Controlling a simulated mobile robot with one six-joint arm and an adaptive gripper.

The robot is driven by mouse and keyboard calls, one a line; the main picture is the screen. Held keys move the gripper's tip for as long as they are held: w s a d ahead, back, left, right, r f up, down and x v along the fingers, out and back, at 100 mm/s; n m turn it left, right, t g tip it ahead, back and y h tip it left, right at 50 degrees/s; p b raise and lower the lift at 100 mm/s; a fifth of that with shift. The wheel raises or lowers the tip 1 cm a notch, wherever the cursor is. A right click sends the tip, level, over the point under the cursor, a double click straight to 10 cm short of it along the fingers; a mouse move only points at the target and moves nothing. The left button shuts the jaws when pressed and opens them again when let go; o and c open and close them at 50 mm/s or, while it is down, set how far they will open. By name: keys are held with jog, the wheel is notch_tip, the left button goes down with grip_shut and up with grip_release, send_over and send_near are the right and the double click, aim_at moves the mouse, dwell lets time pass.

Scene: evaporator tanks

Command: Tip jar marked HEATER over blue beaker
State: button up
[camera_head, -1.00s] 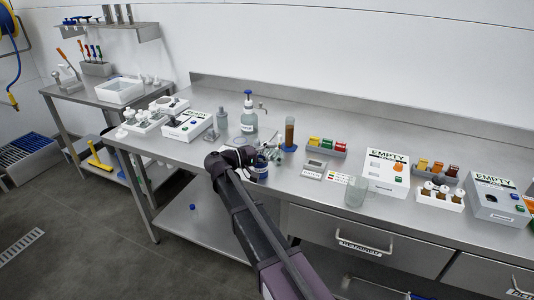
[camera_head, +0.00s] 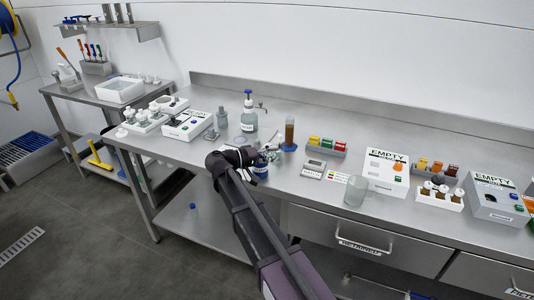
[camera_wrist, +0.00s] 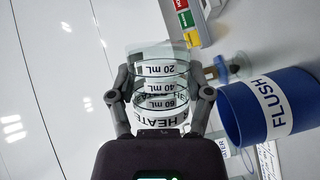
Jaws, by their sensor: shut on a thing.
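The jar marked HEATER (camera_wrist: 160,70) is clear, with black mL markings on white bands. My gripper (camera_wrist: 161,88) is shut around its sides in the wrist view. I cannot tell whether it holds liquid. The blue beaker (camera_wrist: 270,108), labelled FLUSH, is to the right of the jar in the wrist view, apart from it in the picture. In the head view my gripper (camera_head: 248,158) is over the front of the bench, beside the blue beaker (camera_head: 261,171), which it partly hides. The jar is hard to make out there.
A tall brown-filled cylinder on a blue base (camera_head: 289,133) and a pump bottle (camera_head: 249,118) stand behind my gripper. A rack of coloured blocks (camera_head: 327,147), a small scale (camera_head: 313,169) and an empty glass beaker (camera_head: 355,190) are to the right.

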jog(key=shift+f+m, duration=0.15)
jog(key=shift+m, duration=0.25)
jog(key=shift+f+m+y, duration=0.25)
jog(key=shift+m+y, duration=0.15)
jog(key=shift+m, duration=0.1)
jog(key=shift+s+d, duration=0.1)
jog(key=shift+f+m+y+p, duration=0.25)
jog(key=shift+m+y+p, duration=0.05)
jog(key=shift+m, duration=0.2)
jog(key=shift+f+m+y, duration=0.25)
jog(key=shift+m+y, duration=0.05)
jog(key=shift+m, duration=0.3)
jog(key=shift+f, duration=0.1)
